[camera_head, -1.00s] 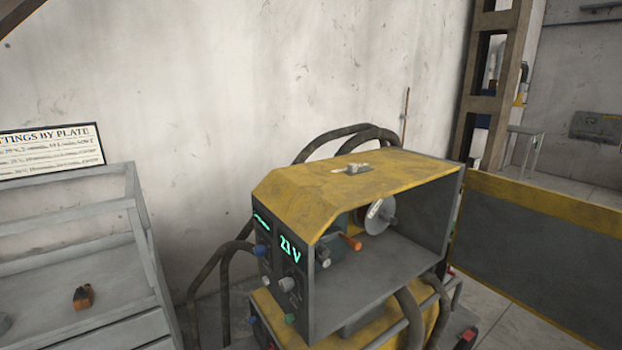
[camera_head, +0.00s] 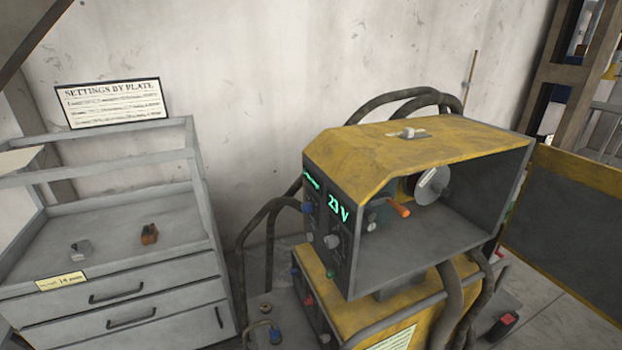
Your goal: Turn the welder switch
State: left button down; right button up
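The yellow and dark grey welder (camera_head: 400,152) stands right of centre in the head view, its side compartment open. Its front panel faces left and carries a green display reading "23 V" (camera_head: 338,207). A blue knob (camera_head: 307,208) and a grey knob (camera_head: 332,241) sit on that panel. A small light-coloured toggle-like part (camera_head: 408,133) is on top of the yellow lid. Which of these is the welder switch, I cannot tell. Neither of my grippers is in view.
A grey drawer cabinet (camera_head: 120,275) stands at the left, with two small blocks on its top and a "Settings by plate" sign (camera_head: 113,102) behind. An open door panel (camera_head: 565,240) extends at the right. Thick hoses (camera_head: 262,235) loop around the welder.

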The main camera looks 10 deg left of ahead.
aim_at(307, 301)
jog(key=i+j+z, duration=0.1)
jog(key=j, duration=0.35)
jog(key=i+j+z, duration=0.15)
jog(key=j, duration=0.25)
jog(key=j+z, duration=0.1)
jog(key=j, duration=0.35)
